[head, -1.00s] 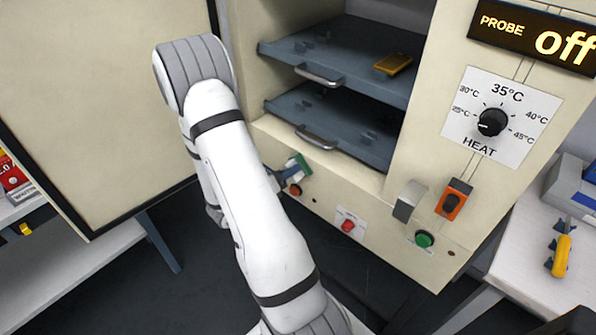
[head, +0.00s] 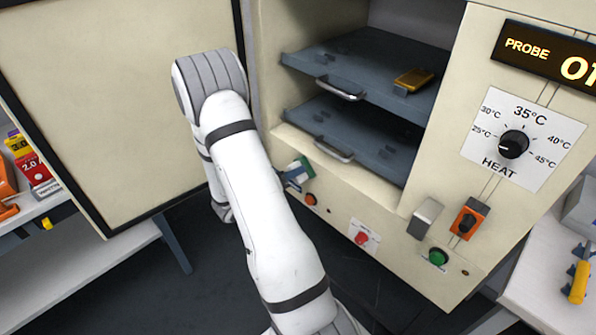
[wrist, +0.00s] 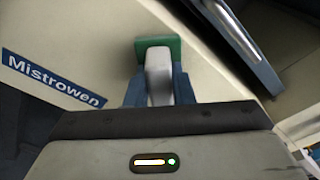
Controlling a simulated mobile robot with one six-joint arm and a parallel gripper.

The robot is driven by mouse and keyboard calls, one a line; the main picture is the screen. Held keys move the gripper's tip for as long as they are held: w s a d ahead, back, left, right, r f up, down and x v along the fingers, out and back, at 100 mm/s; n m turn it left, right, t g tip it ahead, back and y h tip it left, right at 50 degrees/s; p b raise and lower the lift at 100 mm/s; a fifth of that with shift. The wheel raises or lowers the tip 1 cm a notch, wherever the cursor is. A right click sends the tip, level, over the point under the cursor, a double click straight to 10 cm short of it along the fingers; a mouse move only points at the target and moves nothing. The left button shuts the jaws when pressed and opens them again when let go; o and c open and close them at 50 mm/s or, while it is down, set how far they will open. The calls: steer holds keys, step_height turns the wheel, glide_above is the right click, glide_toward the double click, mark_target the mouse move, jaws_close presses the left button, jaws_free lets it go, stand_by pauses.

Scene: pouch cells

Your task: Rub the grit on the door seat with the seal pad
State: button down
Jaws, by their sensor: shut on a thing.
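My gripper (wrist: 158,88) is shut on the seal pad, a green block (wrist: 157,46) with a grey handle (wrist: 159,78). In the head view the green and white pad (head: 304,166) shows at the blue fingers, low on the front of the cream cabinet, below the shelf opening. The door seat is the cream front frame (head: 268,80) around that opening. In the wrist view the pad is over a cream surface; I cannot tell whether it touches. I can make out no grit. The open door (head: 110,110) stands to the left.
Two grey shelves with handles (head: 340,90) jut from the cabinet; a yellow pouch (head: 413,79) lies on the upper one. An orange switch (head: 468,217), a green button (head: 438,257) and a red button (head: 361,238) are on the front. A table (head: 540,265) stands at right.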

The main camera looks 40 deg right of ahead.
steer(key=a, duration=0.6)
steer(key=shift+s+p, duration=0.3)
steer(key=a, duration=0.3)
steer(key=shift+s+p, duration=0.1)
steer(key=shift+p, duration=0.25)
stand_by(0.4)
steer(key=shift+d, duration=0.15)
steer(key=d, duration=0.6)
steer(key=shift+w+d+p, duration=0.3)
steer(key=shift+d+p, duration=0.05)
steer(key=shift+p, duration=0.05)
steer(key=shift+d, duration=1)
stand_by(0.5)
